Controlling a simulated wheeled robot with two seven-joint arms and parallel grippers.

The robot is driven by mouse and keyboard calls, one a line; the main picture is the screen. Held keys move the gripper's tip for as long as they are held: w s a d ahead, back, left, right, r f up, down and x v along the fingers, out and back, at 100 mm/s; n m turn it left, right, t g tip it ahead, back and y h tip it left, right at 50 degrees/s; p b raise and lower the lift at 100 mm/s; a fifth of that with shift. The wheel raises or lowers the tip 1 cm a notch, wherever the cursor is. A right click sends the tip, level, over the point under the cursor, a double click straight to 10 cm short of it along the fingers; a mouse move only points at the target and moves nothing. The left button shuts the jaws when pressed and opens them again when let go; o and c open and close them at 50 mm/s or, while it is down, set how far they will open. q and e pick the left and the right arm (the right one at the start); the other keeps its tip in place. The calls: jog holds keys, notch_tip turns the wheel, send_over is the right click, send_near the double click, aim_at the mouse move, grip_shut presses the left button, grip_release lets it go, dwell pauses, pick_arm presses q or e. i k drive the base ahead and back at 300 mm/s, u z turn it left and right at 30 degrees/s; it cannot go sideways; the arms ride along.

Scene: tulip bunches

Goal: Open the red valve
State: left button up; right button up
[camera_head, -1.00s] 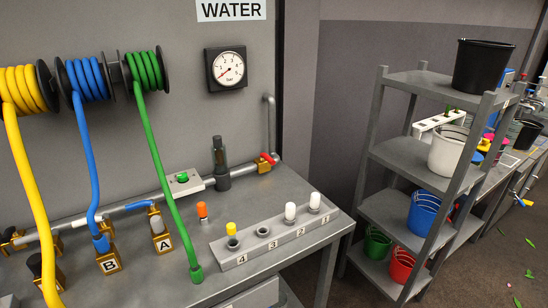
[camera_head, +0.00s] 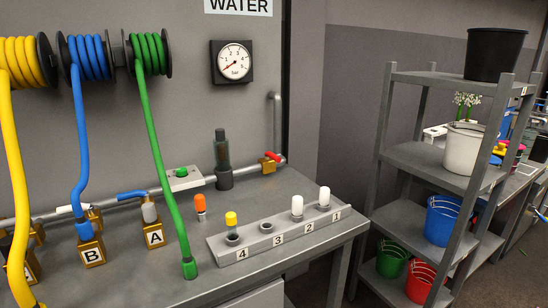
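The red valve handle (camera_head: 273,156) sits on a brass body (camera_head: 267,166) at the right end of the grey pipe along the back of the workbench. The handle is small in view and seems to slant across the pipe; I cannot tell its exact setting. To its left on the same pipe stands a dark upright cylinder in a grey fitting (camera_head: 222,160). The pressure gauge (camera_head: 232,63) on the wall above has a red needle pointing to its low left side. Neither of my grippers is in view.
The workbench (camera_head: 285,190) carries a numbered rack (camera_head: 263,250) with white and yellow-topped pieces, a loose orange-topped piece (camera_head: 200,207), and brass blocks A (camera_head: 155,235) and B (camera_head: 92,252). Yellow, blue and green (camera_head: 165,185) hoses hang at left. A shelf with buckets stands right.

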aim_at(268, 155)
jog(key=z, duration=1.5)
jog(key=i, duration=1.15)
jog(key=u, duration=2.45)
